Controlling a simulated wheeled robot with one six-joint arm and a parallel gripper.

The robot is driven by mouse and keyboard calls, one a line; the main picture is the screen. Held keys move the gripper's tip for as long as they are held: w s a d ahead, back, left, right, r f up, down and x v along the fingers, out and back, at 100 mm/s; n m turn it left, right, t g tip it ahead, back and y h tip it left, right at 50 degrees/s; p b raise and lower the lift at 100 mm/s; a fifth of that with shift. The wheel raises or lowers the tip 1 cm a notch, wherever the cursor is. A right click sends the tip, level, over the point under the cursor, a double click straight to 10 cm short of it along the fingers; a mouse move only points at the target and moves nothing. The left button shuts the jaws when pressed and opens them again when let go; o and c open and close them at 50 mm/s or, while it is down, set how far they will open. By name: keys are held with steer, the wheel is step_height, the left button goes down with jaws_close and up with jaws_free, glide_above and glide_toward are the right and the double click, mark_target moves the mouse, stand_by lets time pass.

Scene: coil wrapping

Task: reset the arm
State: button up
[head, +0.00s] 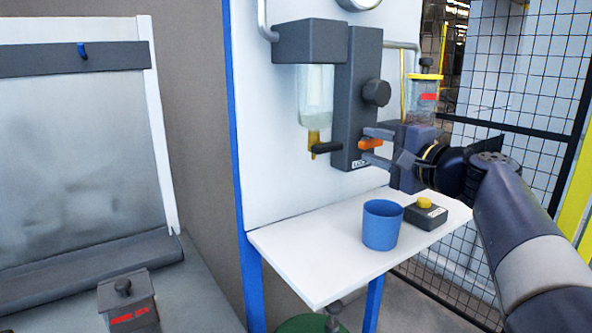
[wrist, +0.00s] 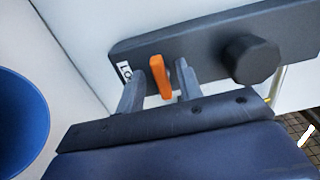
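My gripper (head: 374,147) is at the dark wall unit, with its fingers apart on either side of a small orange lever (head: 369,144). In the wrist view the orange lever (wrist: 160,77) stands between the two fingers, with a narrow gap visible on each side. The fingers look open, not clamped on it. My arm reaches in from the right in the head view. The dark unit (head: 357,90) carries a round black knob (head: 376,93), which also shows in the wrist view (wrist: 250,59), and a partly visible label beside the lever.
A white shelf (head: 320,266) below holds a blue cup (head: 382,225) and a dark box with a yellow button (head: 425,212). A clear bottle (head: 315,90) hangs left of the unit. A yellow-lidded jar (head: 424,95) is behind my gripper. Wire fencing (head: 525,100) stands at right.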

steer(key=v, duration=1.1)
steer(key=x, duration=1.1)
steer(key=shift+w+a+r, duration=0.1)
steer(key=shift+r, duration=0.05)
steer(key=shift+r+m+p, duration=0.15)
steer(key=shift+m+p, duration=0.45)
steer(key=shift+p, duration=0.65)
steer(key=m+p, duration=0.4)
steer(key=p, duration=0.3)
steer(key=shift+r, duration=0.1)
steer(key=m+p, duration=0.2)
steer(key=p, duration=0.1)
steer(key=shift+p, duration=0.3)
steer(key=shift+f+m, duration=0.2)
steer(key=shift+m, duration=0.1)
